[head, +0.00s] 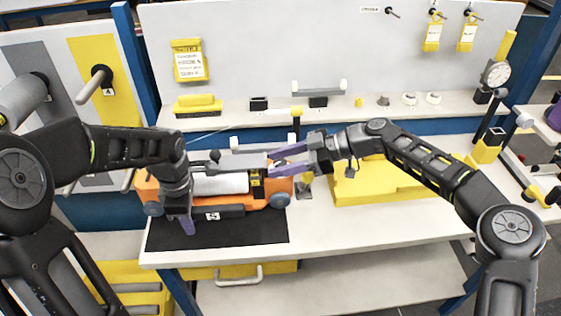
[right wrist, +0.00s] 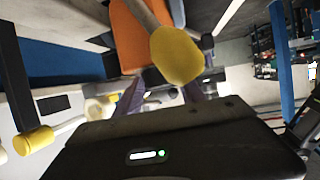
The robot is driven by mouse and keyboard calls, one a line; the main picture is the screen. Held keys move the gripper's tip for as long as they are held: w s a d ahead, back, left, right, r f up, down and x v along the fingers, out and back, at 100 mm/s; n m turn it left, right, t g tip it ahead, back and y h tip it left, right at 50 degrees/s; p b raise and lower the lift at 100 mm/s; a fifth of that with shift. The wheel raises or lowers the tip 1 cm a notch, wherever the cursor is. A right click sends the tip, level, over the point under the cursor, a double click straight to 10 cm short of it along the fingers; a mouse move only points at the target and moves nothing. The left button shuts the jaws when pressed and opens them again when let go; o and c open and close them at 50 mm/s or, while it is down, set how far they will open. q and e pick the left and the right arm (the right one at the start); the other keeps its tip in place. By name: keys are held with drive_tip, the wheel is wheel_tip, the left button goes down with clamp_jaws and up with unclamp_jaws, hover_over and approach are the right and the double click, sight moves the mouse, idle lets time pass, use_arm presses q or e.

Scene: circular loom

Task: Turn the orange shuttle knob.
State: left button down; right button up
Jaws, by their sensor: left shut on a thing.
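The orange shuttle (head: 270,186) lies on a black mat (head: 230,233) at the left of the bench, with a white roll (head: 220,184) in it and blue-grey discs at its ends. A small dark knob (head: 214,156) shows at its back. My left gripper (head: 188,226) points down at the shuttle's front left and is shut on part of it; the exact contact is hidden. My right gripper (head: 270,163) is open, its purple fingers apart, at the shuttle's back right end. In the right wrist view, its fingers (right wrist: 162,95) are partly hidden behind a yellow-capped rod (right wrist: 178,55).
A yellow tray (head: 380,190) lies right of the shuttle. A shelf (head: 350,108) behind holds a yellow brush (head: 198,104) and small parts. A dial gauge (head: 495,74) stands at the right. The bench's front middle is clear.

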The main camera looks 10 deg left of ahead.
clamp_jaws()
drive_tip(key=shift+m+t, duration=0.3)
drive_tip(key=shift+s+m+t, duration=0.1)
drive_tip(key=shift+m+t, duration=1.2)
drive_tip(key=shift+t, duration=0.3)
drive_tip(key=shift+o, duration=0.9)
unclamp_jaws()
drive_tip(key=v, duration=1.2)
drive_tip(key=shift+f, duration=0.1)
